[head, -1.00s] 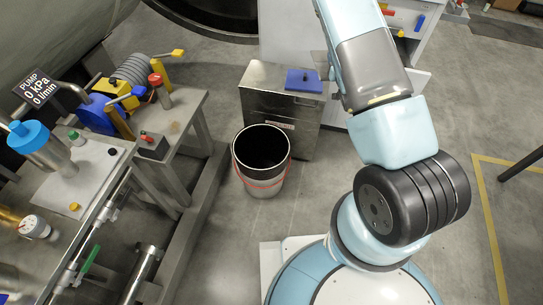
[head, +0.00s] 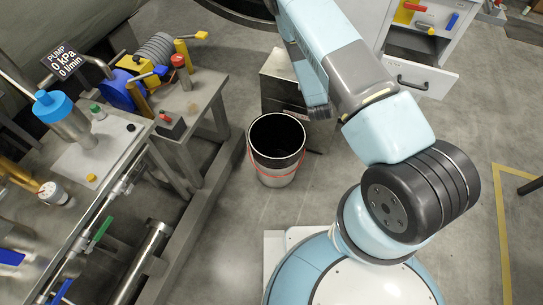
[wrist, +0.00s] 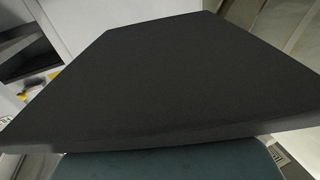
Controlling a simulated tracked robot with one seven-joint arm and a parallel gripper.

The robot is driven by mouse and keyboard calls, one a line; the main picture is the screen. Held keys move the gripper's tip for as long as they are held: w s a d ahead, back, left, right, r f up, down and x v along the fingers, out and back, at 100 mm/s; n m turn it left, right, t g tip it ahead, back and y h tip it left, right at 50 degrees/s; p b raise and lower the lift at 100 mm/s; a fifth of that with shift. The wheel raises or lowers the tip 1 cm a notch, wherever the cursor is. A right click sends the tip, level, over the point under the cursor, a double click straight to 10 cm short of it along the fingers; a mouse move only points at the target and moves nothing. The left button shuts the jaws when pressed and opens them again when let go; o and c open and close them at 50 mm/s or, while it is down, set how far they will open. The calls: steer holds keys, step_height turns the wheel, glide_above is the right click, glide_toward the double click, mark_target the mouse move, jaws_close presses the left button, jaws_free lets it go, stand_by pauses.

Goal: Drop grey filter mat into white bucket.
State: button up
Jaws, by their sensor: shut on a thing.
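The grey filter mat (wrist: 170,75) is a dark, flat slab filling most of the wrist view, close to the camera. A blue-teal part of my gripper (wrist: 170,165) shows under its near edge, and the gripper is shut on the mat. The fingertips are hidden. In the head view my arm reaches toward the top, and the gripper and mat cannot be made out there. The white bucket (head: 272,178) stands upright on the floor left of my arm, with a dark inside and a red band. No mat shows in its visible opening.
A metal box (head: 277,95) stands just behind the bucket, partly covered by my arm. A workbench (head: 90,165) with pump parts and valves runs along the left. A white cabinet with an open drawer (head: 425,77) stands at the back right.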

steer(key=s+a+f, duration=0.1)
steer(key=a+f, duration=0.2)
steer(key=s+a+f+m+h, duration=0.1)
steer(key=a+f, duration=0.3)
steer(key=s+a+f+h, duration=0.1)
steer(key=a+f, duration=0.2)
steer(key=f, duration=0.1)
steer(key=shift+s+a+f, duration=0.2)
steer(key=shift+s, duration=0.15)
jaws_close()
steer(key=s+a+f+m+h, duration=0.1)
steer(key=s+a+f, duration=0.1)
steer(key=f, duration=0.6)
steer(key=s+a+f+m+g+h, duration=0.1)
steer(key=s+a+f+h, duration=0.1)
steer(key=f, duration=0.6)
steer(key=shift+s+f+m, duration=0.15)
steer(key=shift+f+m, duration=0.1)
steer(key=shift+m, duration=0.05)
steer(key=o, duration=1)
jaws_free()
steer(key=shift+o, duration=0.2)
steer(key=shift+s+a, duration=0.1)
